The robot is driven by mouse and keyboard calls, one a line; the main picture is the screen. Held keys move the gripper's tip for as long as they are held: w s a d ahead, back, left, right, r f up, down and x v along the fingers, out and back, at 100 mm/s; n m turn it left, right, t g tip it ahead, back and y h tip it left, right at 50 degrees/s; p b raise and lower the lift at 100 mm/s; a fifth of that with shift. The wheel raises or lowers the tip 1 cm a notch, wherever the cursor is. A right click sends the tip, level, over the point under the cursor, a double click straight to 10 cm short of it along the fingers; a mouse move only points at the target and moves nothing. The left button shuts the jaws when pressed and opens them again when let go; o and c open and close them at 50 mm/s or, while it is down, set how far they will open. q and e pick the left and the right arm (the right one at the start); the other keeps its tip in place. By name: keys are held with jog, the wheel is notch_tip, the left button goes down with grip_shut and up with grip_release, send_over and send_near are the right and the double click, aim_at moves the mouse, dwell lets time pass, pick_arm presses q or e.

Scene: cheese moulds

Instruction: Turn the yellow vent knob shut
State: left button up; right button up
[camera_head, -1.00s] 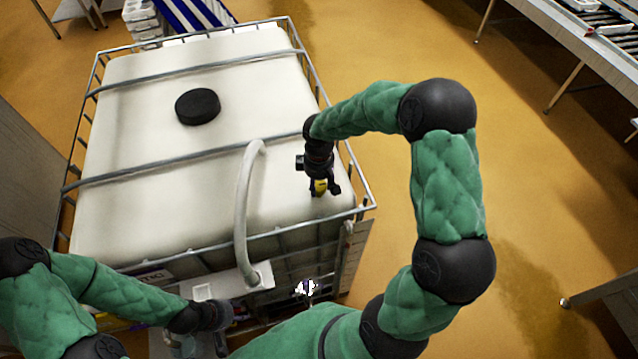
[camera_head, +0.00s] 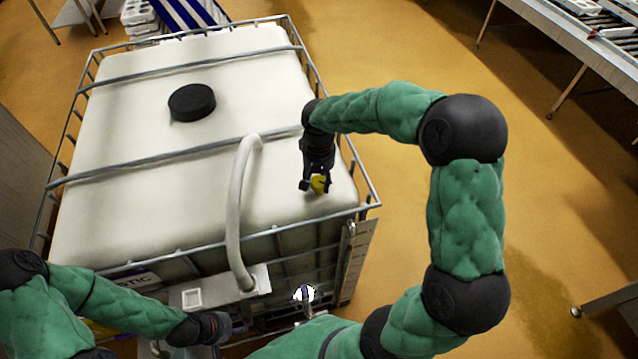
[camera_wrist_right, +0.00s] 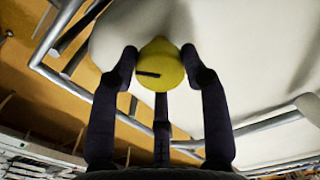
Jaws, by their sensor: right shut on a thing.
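The yellow vent knob (camera_head: 319,184) sits on top of the white tank (camera_head: 110,210), near its front right corner. In the right wrist view the knob (camera_wrist_right: 160,66) is round and yellow with a dark slot-like mark on its face. My right gripper (camera_head: 316,186) reaches down over it; in the wrist view its dark fingers (camera_wrist_right: 160,75) are around the knob, shut on it. My left gripper (camera_head: 200,350) is low at the front of the tank, mostly cut off by the bottom edge, and its fingers cannot be made out.
A metal cage (camera_head: 370,195) surrounds the tank. A black lid (camera_head: 191,102) sits on its top, and a pale hose (camera_head: 238,210) bends over the front edge to a white plate. A conveyor table (camera_head: 560,40) stands at the far right. The floor right of the tank is open.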

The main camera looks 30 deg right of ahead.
aim_at(319, 181)
jog(key=m+b, duration=0.2)
jog(key=m, duration=0.2)
jog(key=shift+f, duration=0.15)
jog(key=shift+m+b, duration=0.8)
jog(key=shift+m, duration=1.3)
jog(key=o, duration=1.2)
jog(key=shift+c, duration=0.2)
jog(key=shift+r, duration=0.25)
notch_tip(319, 181, up, 12)
jog(key=shift+f, duration=0.15)
